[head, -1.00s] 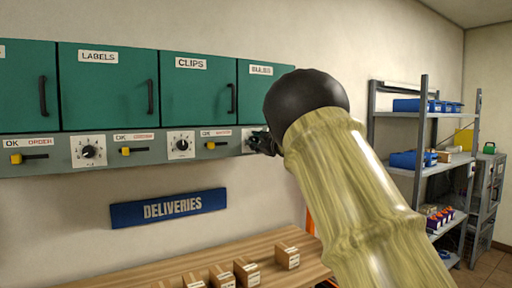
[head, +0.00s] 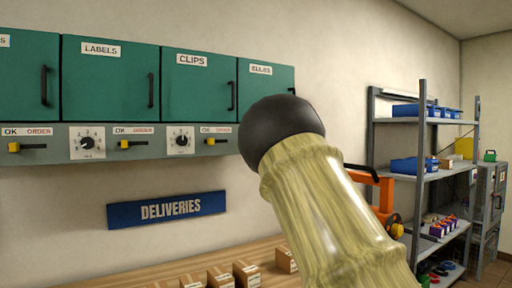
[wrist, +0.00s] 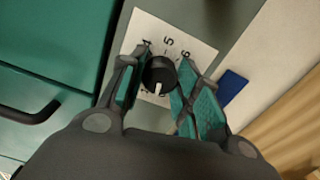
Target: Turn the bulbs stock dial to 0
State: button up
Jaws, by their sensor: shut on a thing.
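The bulbs stock dial (wrist: 159,74) is a black round knob on a white scale plate (wrist: 193,43) in the wrist view. My gripper (wrist: 158,80) is shut on the knob, with one finger on each side of it. The knob's white pointer faces down in the picture, towards a mark too small to read. The figures 4, 5 and 6 show above the knob. In the head view, my arm hides the gripper and this dial, below the green cabinet (head: 266,101) labelled BULBS.
Other dials (head: 87,143) and yellow-tipped sliders (head: 125,145) line the grey strip to the left. A blue DELIVERIES sign (head: 166,209) hangs below. Small boxes (head: 247,274) stand on the wooden bench (head: 130,278). A metal shelf (head: 422,150) stands at the right.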

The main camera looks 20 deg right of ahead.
jog(key=shift+f+n+b, duration=0.2)
jog(key=shift+n+b, duration=0.95)
jog(key=shift+n, duration=0.45)
jog(key=o, duration=1)
jog(key=shift+r, duration=0.1)
jog(key=shift+s, duration=0.1)
jog(key=v, duration=1.2)
jog(key=shift+d, duration=0.1)
